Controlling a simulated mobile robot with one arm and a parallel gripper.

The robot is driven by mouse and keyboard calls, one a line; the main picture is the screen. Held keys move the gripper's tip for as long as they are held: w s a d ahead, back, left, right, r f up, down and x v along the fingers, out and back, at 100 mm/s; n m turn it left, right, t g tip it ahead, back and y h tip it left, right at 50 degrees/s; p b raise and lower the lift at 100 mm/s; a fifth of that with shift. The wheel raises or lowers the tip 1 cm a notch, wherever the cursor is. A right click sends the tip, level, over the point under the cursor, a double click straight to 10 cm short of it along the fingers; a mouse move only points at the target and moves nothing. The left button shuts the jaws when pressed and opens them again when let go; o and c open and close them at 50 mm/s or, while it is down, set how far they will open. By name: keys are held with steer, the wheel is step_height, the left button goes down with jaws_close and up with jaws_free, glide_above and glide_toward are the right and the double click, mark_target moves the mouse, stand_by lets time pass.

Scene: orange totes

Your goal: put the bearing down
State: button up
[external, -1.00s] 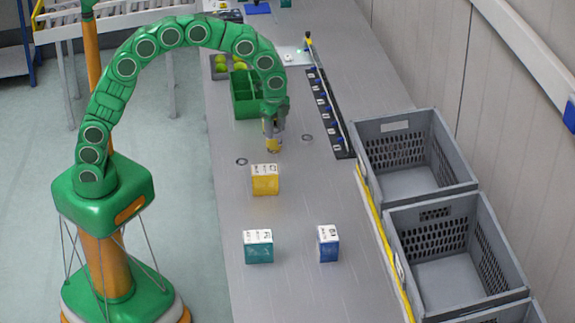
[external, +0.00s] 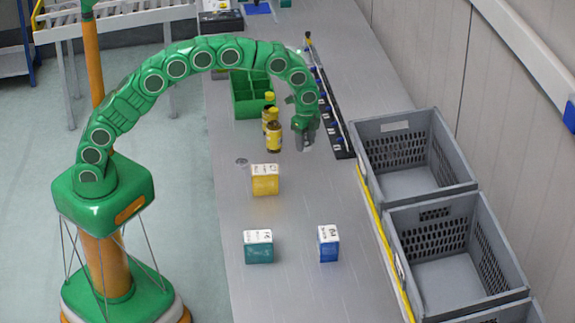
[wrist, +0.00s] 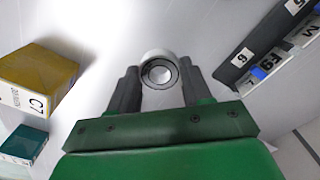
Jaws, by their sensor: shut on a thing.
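The bearing, a pale metal ring (wrist: 160,55) with a dark inner edge, sits between the fingertips of my gripper (wrist: 159,76) in the wrist view. My gripper is shut on it. In the external view my gripper (external: 304,146) points down over the grey table, right of the yellow-capped bottles. The bearing cannot be made out there, and I cannot tell whether it touches the table. Another small dark ring (external: 241,162) lies on the table to the left.
Bottles (external: 274,138) and a green divided bin (external: 252,108) stand left of my gripper. A black labelled rail (external: 342,148) and grey crates (external: 395,126) are on the right. Yellow (external: 265,181), teal (external: 258,248) and blue (external: 328,245) boxes stand in front, with bare table between them.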

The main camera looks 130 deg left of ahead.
mark_target(313, 163)
steer(key=shift+w+a+f, duration=0.3)
steer(key=shift+f, duration=0.25)
steer(key=shift+w+a+f, duration=0.35)
steer(key=shift+f, duration=0.15)
steer(key=shift+w+a+f, duration=0.3)
steer(key=shift+f, duration=1.8)
steer(key=shift+f, duration=0.15)
steer(key=o, duration=1.1)
step_height(313, 163, up, 12)
steer(key=shift+w+r, duration=0.1)
steer(key=shift+r, duration=0.1)
